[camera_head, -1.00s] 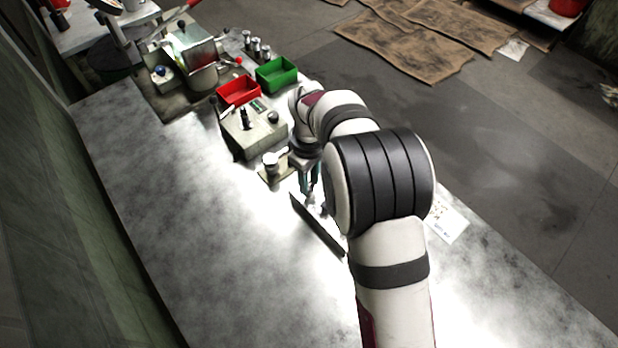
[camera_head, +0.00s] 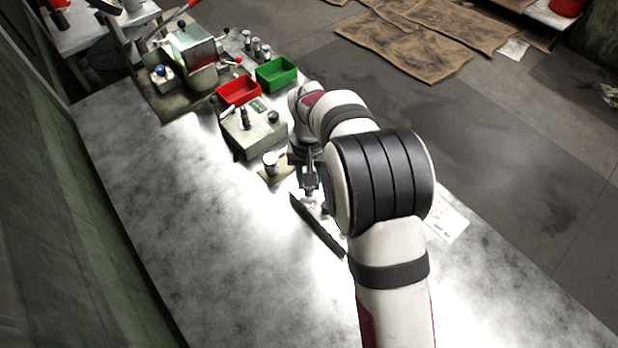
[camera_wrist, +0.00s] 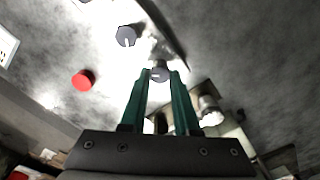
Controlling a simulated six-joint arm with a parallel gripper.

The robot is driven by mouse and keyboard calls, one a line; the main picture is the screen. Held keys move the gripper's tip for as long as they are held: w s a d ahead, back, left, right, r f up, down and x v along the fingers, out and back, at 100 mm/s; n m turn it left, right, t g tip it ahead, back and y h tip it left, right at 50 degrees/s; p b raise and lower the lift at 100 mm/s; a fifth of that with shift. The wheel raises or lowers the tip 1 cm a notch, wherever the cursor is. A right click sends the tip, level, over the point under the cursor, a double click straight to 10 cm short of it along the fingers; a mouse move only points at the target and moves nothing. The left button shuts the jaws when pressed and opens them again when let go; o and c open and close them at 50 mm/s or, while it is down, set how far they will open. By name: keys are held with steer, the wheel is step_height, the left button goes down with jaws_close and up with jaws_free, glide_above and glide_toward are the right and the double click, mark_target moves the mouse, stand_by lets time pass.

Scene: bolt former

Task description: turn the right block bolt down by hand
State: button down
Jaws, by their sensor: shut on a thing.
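My gripper (camera_wrist: 161,78) points down with its two green fingers closed on a grey bolt head (camera_wrist: 160,72) with a pale line on it. A second grey bolt head (camera_wrist: 126,36) with a similar line stands apart from the fingers, up and left in the wrist view. What the held bolt sits in is washed out by glare. In the head view my gripper (camera_head: 311,190) shows beside my arm, which hides the bolts and most of their surroundings.
A long dark bar (camera_head: 318,226) lies close to my gripper. A steel block with a lever (camera_head: 252,135), a small plate with a silver knob (camera_head: 271,160), a red bin (camera_head: 238,92) and a green bin (camera_head: 277,73) stand beyond. The bench's left side is clear.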

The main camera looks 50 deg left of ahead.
steer(key=m, duration=0.5)
steer(key=shift+m, duration=0.3)
steer(key=m, duration=1.3)
steer(key=shift+m, duration=0.3)
steer(key=c, duration=0.6)
jaws_free()
steer(key=shift+c, duration=0.2)
step_height(320, 180, up, 16)
